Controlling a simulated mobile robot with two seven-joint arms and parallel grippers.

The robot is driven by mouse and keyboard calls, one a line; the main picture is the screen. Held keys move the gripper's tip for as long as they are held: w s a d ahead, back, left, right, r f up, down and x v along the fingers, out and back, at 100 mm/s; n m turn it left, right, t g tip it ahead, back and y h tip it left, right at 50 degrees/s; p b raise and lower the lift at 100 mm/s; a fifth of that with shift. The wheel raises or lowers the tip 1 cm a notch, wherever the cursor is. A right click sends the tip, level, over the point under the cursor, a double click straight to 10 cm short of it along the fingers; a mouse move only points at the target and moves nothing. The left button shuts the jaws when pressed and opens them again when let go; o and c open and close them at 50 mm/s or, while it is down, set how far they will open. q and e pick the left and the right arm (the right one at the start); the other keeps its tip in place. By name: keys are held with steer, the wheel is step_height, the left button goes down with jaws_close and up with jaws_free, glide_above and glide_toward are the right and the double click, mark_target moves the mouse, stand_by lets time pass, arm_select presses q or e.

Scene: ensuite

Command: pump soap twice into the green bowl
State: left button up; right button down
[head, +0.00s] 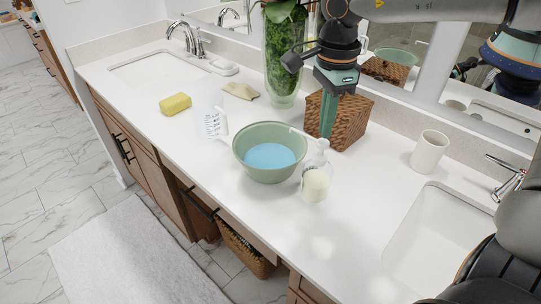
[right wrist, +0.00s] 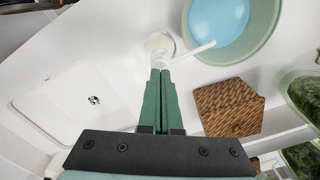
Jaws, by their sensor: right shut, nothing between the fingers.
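The green bowl (head: 243,155) stands on the white counter with blue liquid in it; it also shows in the right wrist view (right wrist: 266,42). The clear soap bottle (head: 316,182) with pale soap and a white pump stands upright just right of the bowl. Its white nozzle (right wrist: 194,50) points over the bowl's rim. My right gripper (head: 326,134) points down, shut and empty, close to the pump head. In the right wrist view its green fingertips (right wrist: 161,71) appear right at the pump; I cannot tell whether they touch it. My left gripper is not in view.
A wicker box (head: 352,122) stands behind the right fingers, beside a tall green-filled vase (head: 286,60). A clear measuring cup (head: 212,122) and yellow sponge (head: 175,104) lie left of the bowl. A white cup (head: 429,152) and sink (head: 430,235) are right. The counter front is clear.

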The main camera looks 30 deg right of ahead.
step_height(320, 180, up, 6)
steer(key=p, duration=0.4)
stand_by(0.3)
steer(key=shift+f, duration=0.1)
